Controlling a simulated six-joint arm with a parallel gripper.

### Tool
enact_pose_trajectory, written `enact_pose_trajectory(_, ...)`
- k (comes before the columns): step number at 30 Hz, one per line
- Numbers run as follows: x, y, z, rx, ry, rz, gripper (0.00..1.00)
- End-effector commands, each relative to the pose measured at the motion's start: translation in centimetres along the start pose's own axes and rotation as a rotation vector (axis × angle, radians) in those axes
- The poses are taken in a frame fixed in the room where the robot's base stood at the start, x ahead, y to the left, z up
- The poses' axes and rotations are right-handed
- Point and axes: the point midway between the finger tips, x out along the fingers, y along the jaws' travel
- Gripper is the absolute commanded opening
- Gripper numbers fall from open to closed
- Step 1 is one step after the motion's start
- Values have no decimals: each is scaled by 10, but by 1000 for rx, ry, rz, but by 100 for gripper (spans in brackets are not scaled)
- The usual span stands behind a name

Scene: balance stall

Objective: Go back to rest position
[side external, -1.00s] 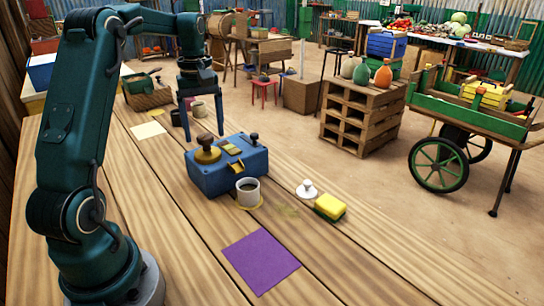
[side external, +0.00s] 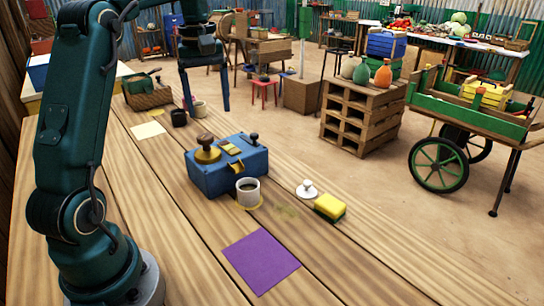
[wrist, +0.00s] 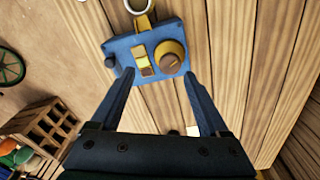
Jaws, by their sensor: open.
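My gripper (side external: 206,109) is open and empty. In the side view it hangs in the air behind the blue balance box, with its fingers pointing down. In the wrist view the two fingers (wrist: 159,78) are spread wide, with the blue box (wrist: 127,43) beyond them. In the side view the blue box (side external: 222,179) stands on the wooden table, with a brass and brown knob (side external: 207,149) and a small dark knob on top. A light cup (side external: 248,191) with dark contents stands against its front side.
On the table (side external: 180,255) are a purple square (side external: 261,261), a yellow sponge (side external: 330,206), a white knobbed piece (side external: 307,189), a cream square (side external: 148,130), a dark cup (side external: 179,118), a beige cup (side external: 199,109) and a basket (side external: 148,94). A pallet stack (side external: 361,117) and cart stand beyond.

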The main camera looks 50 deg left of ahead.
Motion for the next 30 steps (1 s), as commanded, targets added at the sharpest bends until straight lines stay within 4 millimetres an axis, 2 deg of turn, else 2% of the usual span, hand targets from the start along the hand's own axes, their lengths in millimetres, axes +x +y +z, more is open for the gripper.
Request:
enact_pose_trajectory(1,-13,6,15,42,20,16,79)
enact_pose_trajectory(6,-43,17,71,214,82,74,79)
enact_pose_trajectory(10,-54,15,114,370,131,124,79)
enact_pose_trajectory(14,-54,5,153,536,180,175,79)
enact_pose_trajectory(17,-48,-6,181,669,217,214,79)
enact_pose_trajectory(21,-30,-24,213,854,271,265,79)
enact_pose_trajectory(25,-8,-38,232,999,312,296,79)
enact_pose_trajectory(30,18,-48,240,1109,337,296,79)
